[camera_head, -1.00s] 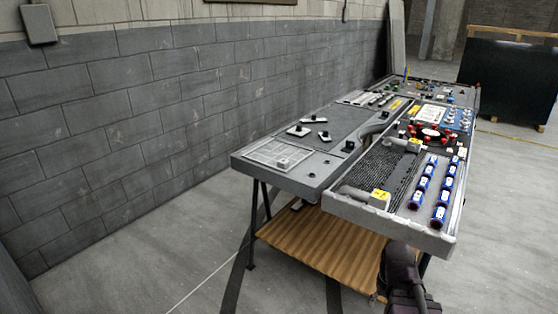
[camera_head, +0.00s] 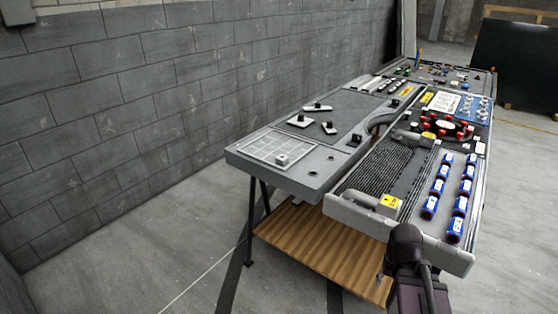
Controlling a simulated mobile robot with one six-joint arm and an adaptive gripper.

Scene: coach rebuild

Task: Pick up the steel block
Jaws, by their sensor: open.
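A small light-grey block (camera_head: 281,160) with a dark spot sits on the near right part of a pale gridded panel (camera_head: 262,152), at the near left end of the grey table. It looks like the steel block, but it is too small to be sure of the metal. Nothing touches it from above. A dark part of my arm rises at the bottom right, in front of the table's near edge and well apart from the block. I cannot make out my gripper's fingers in this view.
Several black-knobbed pale plates (camera_head: 317,108) lie behind the gridded panel. To the right, a raised tray (camera_head: 352,213) holds blue cylinders (camera_head: 429,207), a yellow-labelled part (camera_head: 390,203) and a red-and-black ring (camera_head: 444,127). A wooden shelf (camera_head: 300,240) is below. Block wall (camera_head: 120,120) stands left.

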